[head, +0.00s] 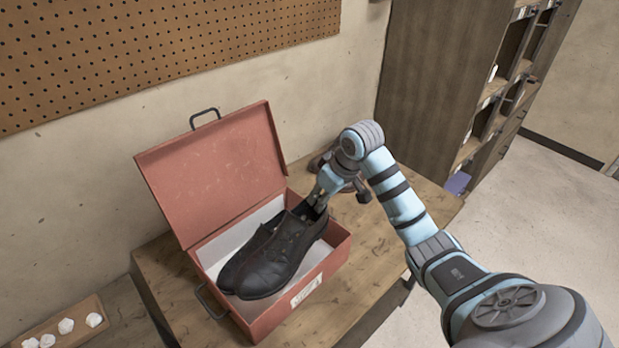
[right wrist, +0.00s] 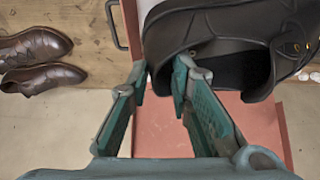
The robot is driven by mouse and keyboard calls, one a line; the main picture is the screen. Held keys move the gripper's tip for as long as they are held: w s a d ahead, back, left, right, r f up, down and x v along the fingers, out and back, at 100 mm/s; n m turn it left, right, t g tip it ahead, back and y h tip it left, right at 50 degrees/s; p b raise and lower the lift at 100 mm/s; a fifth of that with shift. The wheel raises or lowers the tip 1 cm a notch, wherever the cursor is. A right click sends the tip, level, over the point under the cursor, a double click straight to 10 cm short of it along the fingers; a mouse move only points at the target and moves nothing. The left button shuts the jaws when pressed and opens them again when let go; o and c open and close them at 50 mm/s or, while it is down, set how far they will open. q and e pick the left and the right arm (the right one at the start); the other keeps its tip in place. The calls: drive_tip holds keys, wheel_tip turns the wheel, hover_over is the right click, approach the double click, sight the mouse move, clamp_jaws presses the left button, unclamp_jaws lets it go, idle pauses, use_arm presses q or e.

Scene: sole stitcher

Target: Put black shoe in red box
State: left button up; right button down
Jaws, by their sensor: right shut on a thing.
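The red box (head: 325,268) stands open on a wooden table, its lid (head: 215,175) raised at the back and its inside pale. The black shoe (head: 275,265) is over the box opening, toe toward the front left. Whether it rests on the bottom is hard to tell. A second dark shape along its left side may be another black shoe. My right gripper (head: 322,196) is at the shoe's heel end. In the right wrist view, the gripper (right wrist: 162,78) has one finger inside the black shoe's (right wrist: 215,25) opening and one outside, shut on its wall. My left gripper is out of view.
Brown shoes (right wrist: 35,50) lie on the wooden surface in the right wrist view. A wooden tray with white pieces (head: 66,326) is at the lower left. A pegboard (head: 150,50) hangs behind; a wooden shelf unit (head: 440,80) stands at the back right.

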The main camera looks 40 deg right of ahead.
sight(327, 217)
drive_tip(key=s+f, duration=0.2)
drive_tip(key=f, duration=0.1)
drive_tip(key=shift+s+d+f, duration=0.2)
drive_tip(key=shift+s+d, duration=0.05)
drive_tip(key=shift+s, duration=0.15)
drive_tip(key=x, duration=0.6)
drive_tip(key=shift+w+f, duration=0.2)
drive_tip(key=shift+w, duration=0.05)
drive_tip(key=f+b, duration=0.1)
drive_tip(key=f, duration=0.1)
drive_tip(key=f+b, duration=0.1)
drive_tip(key=f, duration=0.2)
drive_tip(key=shift+s+d+f+b, duration=0.1)
drive_tip(key=shift+s+f+b, duration=0.1)
drive_tip(key=shift+b, duration=0.2)
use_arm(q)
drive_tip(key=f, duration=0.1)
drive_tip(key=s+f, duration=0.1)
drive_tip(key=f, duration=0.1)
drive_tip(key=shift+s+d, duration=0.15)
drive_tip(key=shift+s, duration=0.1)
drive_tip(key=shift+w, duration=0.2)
use_arm(e)
drive_tip(key=c, duration=1.4)
unclamp_jaws()
drive_tip(key=shift+w, duration=0.15)
drive_tip(key=shift+c, duration=0.2)
